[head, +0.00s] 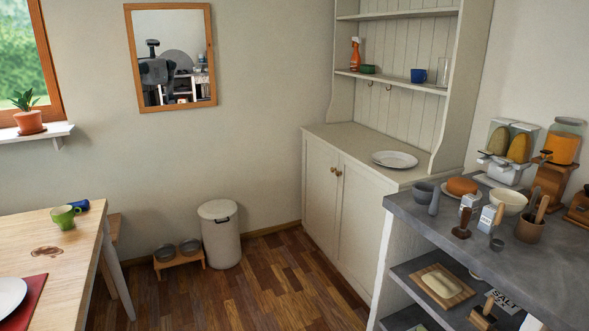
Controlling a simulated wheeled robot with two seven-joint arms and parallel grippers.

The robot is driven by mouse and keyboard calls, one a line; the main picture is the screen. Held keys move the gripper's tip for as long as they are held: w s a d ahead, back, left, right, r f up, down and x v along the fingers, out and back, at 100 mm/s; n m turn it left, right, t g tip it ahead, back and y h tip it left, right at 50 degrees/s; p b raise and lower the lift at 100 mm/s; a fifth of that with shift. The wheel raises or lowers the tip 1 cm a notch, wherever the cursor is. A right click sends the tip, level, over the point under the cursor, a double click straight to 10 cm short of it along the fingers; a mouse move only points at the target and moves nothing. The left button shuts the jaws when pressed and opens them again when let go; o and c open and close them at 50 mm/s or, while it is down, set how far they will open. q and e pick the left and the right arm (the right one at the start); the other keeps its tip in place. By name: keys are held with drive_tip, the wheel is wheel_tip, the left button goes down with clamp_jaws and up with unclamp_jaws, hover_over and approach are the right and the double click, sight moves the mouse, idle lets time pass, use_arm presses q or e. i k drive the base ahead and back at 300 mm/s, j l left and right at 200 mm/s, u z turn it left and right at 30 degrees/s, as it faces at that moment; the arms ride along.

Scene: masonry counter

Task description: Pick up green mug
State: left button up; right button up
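The green mug (65,217) stands upright near the far edge of the wooden table (30,250) at the left. Its handle faces right or towards the camera; I cannot tell exactly. A small dark blue object (80,205) is just behind it to the right. Neither of my grippers is in view, and nothing touches the mug.
A masonry counter (440,228) with jars, bowls and utensils stands at the right. A cream cabinet (335,195) holds a white plate (395,159). A white bin (220,235) and a pet bowl stand (180,262) sit by the wall. The wooden floor (250,295) between is clear.

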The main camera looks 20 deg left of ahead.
sight(64, 215)
drive_tip(key=i+j+u, duration=0.15)
drive_tip(key=i+u, duration=0.3)
drive_tip(key=i+l+u, duration=0.1)
drive_tip(key=i+u, duration=0.3)
drive_tip(key=i, duration=0.2)
drive_tip(key=i+l+u, duration=0.2)
drive_tip(key=i+u, duration=0.25)
drive_tip(key=i+l+u, duration=0.45)
drive_tip(key=i, duration=0.15)
drive_tip(key=i+l+u, duration=0.7)
drive_tip(key=l+u, duration=0.15)
drive_tip(key=l, duration=0.3)
